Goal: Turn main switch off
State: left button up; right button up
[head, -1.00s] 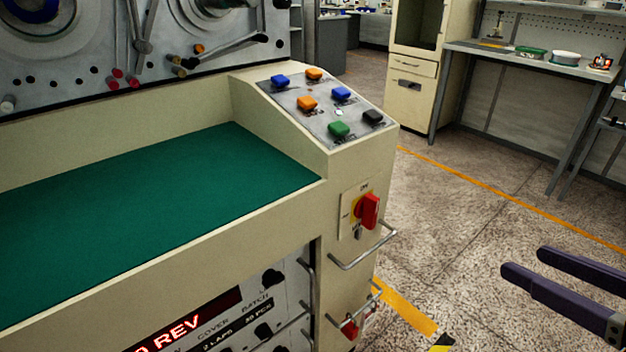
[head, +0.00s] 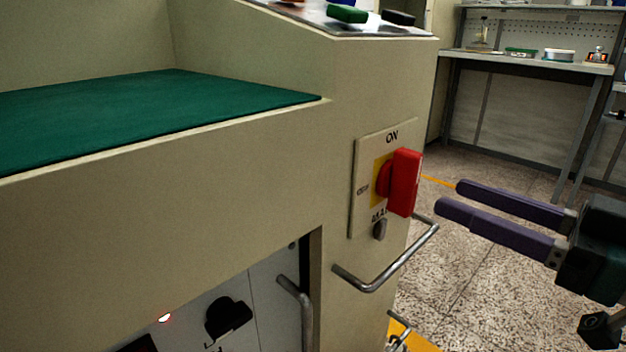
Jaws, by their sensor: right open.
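The main switch (head: 404,182) is a red rotary handle over a yellow plate on the cream machine's front panel. Its handle stands upright, lined up below the ON mark; an OFF mark is at its left. My right gripper (head: 449,199) is open and empty, with two purple fingers pointing left toward the switch. The fingertips are to the right of the handle and apart from it. My left gripper is not in view.
A metal bar handle (head: 388,266) sticks out below the switch, close to my right gripper's fingers. A green mat (head: 150,112) covers the machine's ledge. A workbench (head: 535,62) stands behind at the right, with open floor before it.

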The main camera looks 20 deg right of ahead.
aim_at(417, 182)
jog(key=b+x, duration=0.1)
jog(key=x, duration=0.5)
grip_shut()
dwell(0.4)
